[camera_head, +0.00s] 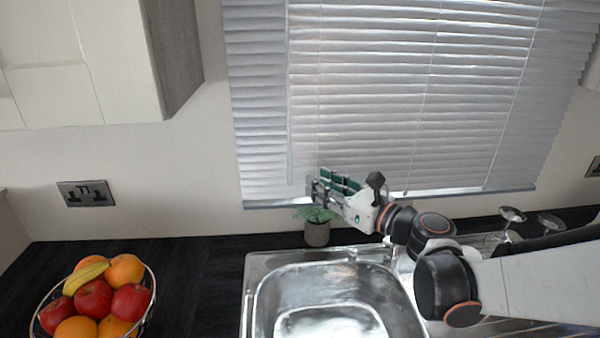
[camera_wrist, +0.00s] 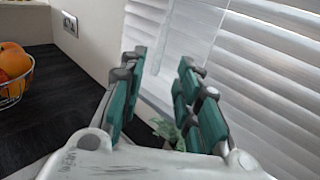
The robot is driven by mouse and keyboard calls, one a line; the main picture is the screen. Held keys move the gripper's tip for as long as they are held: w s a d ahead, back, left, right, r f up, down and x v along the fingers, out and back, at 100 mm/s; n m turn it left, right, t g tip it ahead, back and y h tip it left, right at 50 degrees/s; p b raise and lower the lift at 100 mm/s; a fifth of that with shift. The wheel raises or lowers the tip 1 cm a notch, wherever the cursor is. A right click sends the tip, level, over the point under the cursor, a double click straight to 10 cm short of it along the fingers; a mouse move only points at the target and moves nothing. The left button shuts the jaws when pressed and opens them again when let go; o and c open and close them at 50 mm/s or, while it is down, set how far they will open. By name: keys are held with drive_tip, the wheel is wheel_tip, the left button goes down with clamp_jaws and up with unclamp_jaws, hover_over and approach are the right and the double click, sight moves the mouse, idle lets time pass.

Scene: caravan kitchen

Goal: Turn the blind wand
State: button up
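The blind wand (camera_head: 289,120) is a thin, pale rod hanging upright before the left part of the white slatted blind (camera_head: 400,90). Its lower end is near the blind's bottom edge. My gripper (camera_head: 316,186) is just right of and below that end in the head view, pointing left toward the window. In the wrist view the green-padded fingers of my gripper (camera_wrist: 160,72) are spread with a clear gap and hold nothing. Pale upright lines show beyond the fingertips there; I cannot tell which is the wand. No contact with it is visible.
A small potted plant (camera_head: 317,232) stands on the counter just below my gripper. A metal sink (camera_head: 262,300) lies in front. A wire fruit bowl (camera_head: 152,290) is at the left. A wall cupboard (camera_head: 110,60) hangs upper left, and glasses (camera_head: 511,215) stand at the right.

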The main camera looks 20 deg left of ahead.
sight(291, 168)
drive_tip(key=b+x, duration=0.1)
drive_tip(key=x, duration=0.8)
drive_tip(key=shift+d, duration=0.1)
drive_tip(key=shift+c, duration=0.2)
clamp_jaws()
